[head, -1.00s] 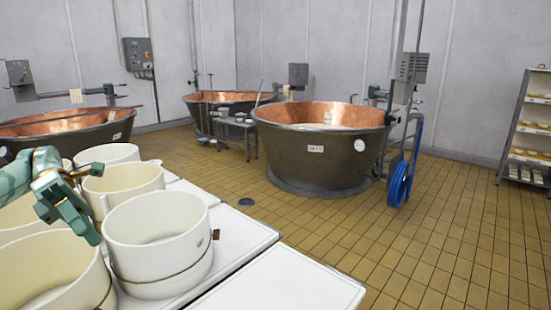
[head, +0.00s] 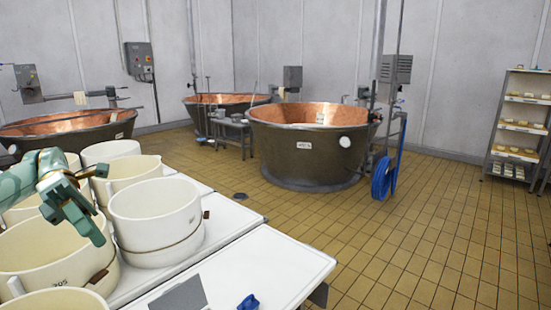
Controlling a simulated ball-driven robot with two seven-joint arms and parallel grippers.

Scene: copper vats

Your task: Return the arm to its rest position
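My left arm comes in from the left edge, and its green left gripper (head: 92,222) hangs over the white cheese moulds at the left. Its fingers point down and to the right, and I see nothing held in them. I cannot tell how far apart the fingers are. My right gripper is not in view.
Several white round moulds (head: 155,215) crowd the white table (head: 265,265) below and beside the gripper. A grey flat piece (head: 180,296) and a small blue item (head: 248,302) lie near the front. Copper vats (head: 310,155), a blue hose reel (head: 381,178) and a shelf rack (head: 517,125) stand beyond open tiled floor (head: 400,240).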

